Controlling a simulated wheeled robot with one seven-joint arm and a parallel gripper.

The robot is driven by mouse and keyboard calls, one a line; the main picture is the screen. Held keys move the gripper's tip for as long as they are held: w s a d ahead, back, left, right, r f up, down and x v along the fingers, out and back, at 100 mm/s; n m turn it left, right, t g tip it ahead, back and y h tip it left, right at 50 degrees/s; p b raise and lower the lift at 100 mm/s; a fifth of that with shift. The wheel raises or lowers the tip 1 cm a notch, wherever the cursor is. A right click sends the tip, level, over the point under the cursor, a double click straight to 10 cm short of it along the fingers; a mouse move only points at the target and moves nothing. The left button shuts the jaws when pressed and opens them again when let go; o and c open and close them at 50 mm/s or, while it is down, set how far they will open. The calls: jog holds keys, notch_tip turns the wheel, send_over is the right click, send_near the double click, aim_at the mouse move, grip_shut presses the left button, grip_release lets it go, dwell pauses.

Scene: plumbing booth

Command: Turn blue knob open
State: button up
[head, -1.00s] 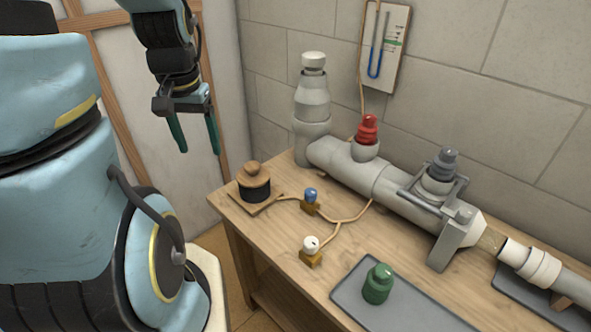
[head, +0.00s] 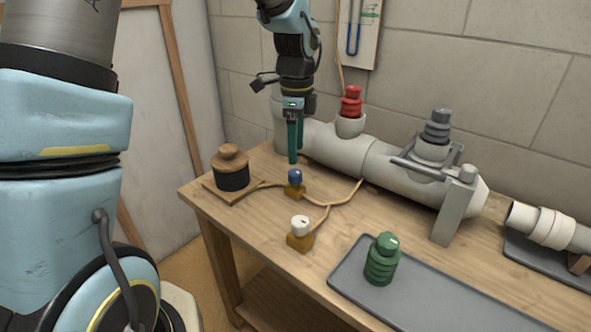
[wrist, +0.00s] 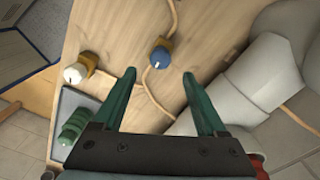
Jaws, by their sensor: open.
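The blue knob (head: 295,176) sits on a small brass valve base on the wooden bench, joined to a thin tan tube. In the wrist view the blue knob (wrist: 161,57) lies beyond the fingertips, between their lines and a little off centre. It bears a pale mark on its top. My gripper (head: 292,160) points down just above and behind the knob in the head view. In the wrist view my gripper (wrist: 158,74) is open and empty, its two green fingers well apart. The fingers appear apart from the knob.
A white knob (head: 299,226) stands nearer the front, and a black pot with wooden top (head: 231,170) to the left. A large grey pipe (head: 350,150) with a red cap (head: 351,102) runs behind. A green fitting (head: 382,260) stands on a grey tray (head: 345,283).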

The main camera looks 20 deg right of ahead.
aim_at(296, 172)
notch_tip(296, 172, down, 6)
jog(key=shift+s+f, duration=0.1)
jog(key=shift+f, duration=0.1)
grip_shut()
dwell(0.7)
